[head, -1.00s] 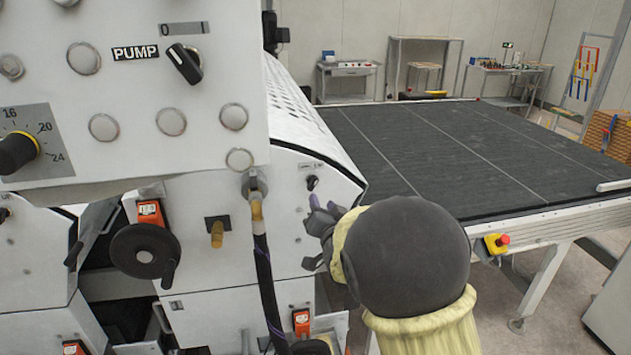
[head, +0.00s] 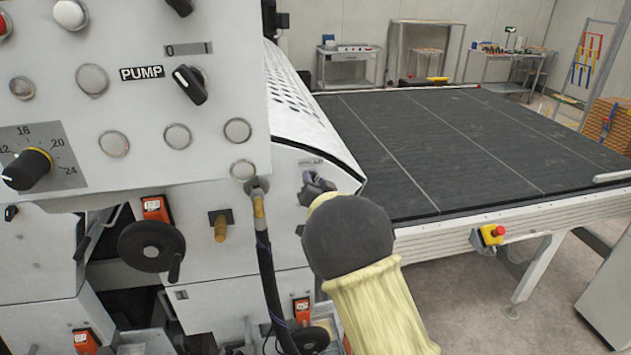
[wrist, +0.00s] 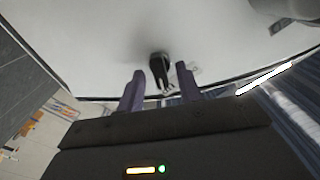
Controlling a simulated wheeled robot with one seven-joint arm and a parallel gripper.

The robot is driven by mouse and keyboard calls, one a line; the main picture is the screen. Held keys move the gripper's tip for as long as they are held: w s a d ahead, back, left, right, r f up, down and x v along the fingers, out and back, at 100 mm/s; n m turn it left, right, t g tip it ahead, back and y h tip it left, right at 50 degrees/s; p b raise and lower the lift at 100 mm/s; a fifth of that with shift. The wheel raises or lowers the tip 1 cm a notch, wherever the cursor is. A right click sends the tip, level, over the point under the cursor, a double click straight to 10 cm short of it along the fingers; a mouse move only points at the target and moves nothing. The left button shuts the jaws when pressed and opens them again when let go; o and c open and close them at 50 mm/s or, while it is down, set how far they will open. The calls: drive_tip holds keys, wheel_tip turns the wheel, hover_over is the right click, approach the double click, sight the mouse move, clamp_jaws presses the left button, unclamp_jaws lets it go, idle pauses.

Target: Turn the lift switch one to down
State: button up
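The lift switch, a small black rotary knob (wrist: 158,68) with a white pointer mark, stands on a white machine panel (wrist: 90,45). In the wrist view, my gripper (wrist: 160,72) has its two purple fingers apart, one on each side of the knob. Gaps show between the knob and both fingers, so it is not clamped. How deep the fingertips reach around the knob I cannot tell. In the head view, my gripper (head: 315,188) is at the panel's right part and hides the switch. The label beside the knob is too small to read.
A control box (head: 140,100) with a PUMP switch (head: 189,84) hangs to the left, close to the camera. A black hose (head: 264,260) runs down left of my gripper. A dark conveyor table (head: 430,150) with a red stop button (head: 498,231) lies to the right.

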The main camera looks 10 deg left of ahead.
clamp_jaws()
